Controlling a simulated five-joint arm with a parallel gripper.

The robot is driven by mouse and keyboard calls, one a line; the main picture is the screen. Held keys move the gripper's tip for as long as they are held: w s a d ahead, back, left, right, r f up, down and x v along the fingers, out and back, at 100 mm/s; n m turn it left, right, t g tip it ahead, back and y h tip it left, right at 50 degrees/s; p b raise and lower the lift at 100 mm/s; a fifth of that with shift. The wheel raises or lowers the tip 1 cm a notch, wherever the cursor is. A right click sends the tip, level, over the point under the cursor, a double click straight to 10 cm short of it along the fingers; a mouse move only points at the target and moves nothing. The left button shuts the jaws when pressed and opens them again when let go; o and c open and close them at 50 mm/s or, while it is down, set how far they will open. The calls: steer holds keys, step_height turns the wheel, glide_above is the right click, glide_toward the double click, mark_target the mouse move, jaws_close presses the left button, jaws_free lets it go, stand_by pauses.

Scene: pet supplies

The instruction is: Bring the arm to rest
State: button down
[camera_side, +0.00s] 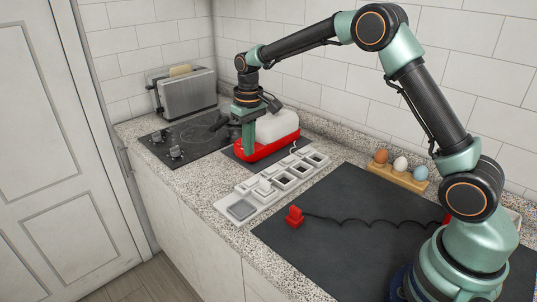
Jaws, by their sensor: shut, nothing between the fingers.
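My arm rises from its base at the lower right of the side view and arches over the counter to the back left. My gripper (248,138) points down beside a red tray-like holder (283,143) with a white rounded block (277,125) in it. The gripper overlaps the left end of the red holder in this view, and I cannot tell whether they touch. Its fingers are shut and hold nothing that I can see.
A white row of small compartments (248,194) lies in front of the gripper. A red piece (294,216) with a dark wavy cord sits on a black mat (340,250). A wooden egg holder (397,176), a cooktop (190,137) and a toaster (187,93) stand around.

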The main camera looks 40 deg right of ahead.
steer(key=s+r+t, duration=0.3)
steer(key=s+r, duration=0.7)
steer(key=r, duration=0.2)
steer(key=s+t, duration=0.2)
steer(key=s, duration=1.1)
steer(key=shift+d, duration=0.1)
